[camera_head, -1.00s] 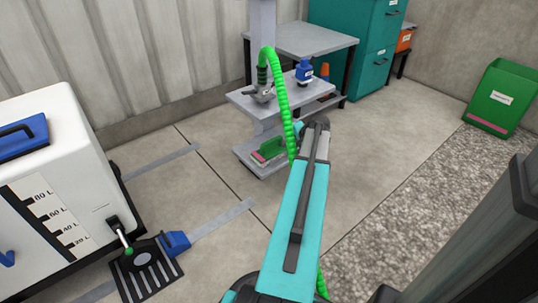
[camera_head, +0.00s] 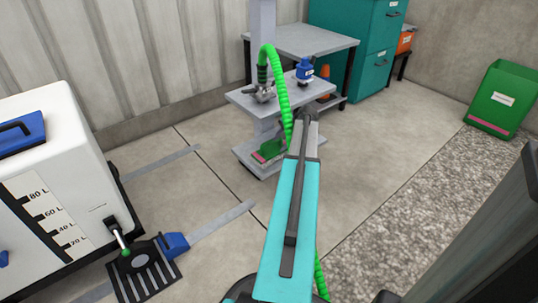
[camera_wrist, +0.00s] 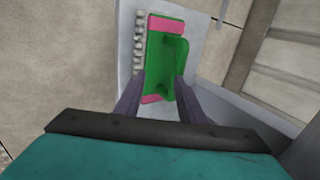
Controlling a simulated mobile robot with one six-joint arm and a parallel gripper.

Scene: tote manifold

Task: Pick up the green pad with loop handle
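The green pad with loop handle (camera_head: 268,152) lies on the low shelf of a grey stand in the head view, partly hidden by the stand and my arm. In the wrist view the green pad (camera_wrist: 160,58) shows pink ends and a row of pale bristles along its left edge. Its raised green handle is on the right side. My gripper (camera_wrist: 160,82) has its two fingers apart, one on each side of the pad's near part. I cannot tell whether they touch it. In the head view the fingers are mostly hidden.
The grey stand's upper shelf (camera_head: 240,98) is above the pad. A bright green hose (camera_head: 284,105) hangs close to my arm. A blue container (camera_head: 304,69) and an orange cone (camera_head: 325,71) stand nearby. A white tank (camera_head: 60,165) is at left.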

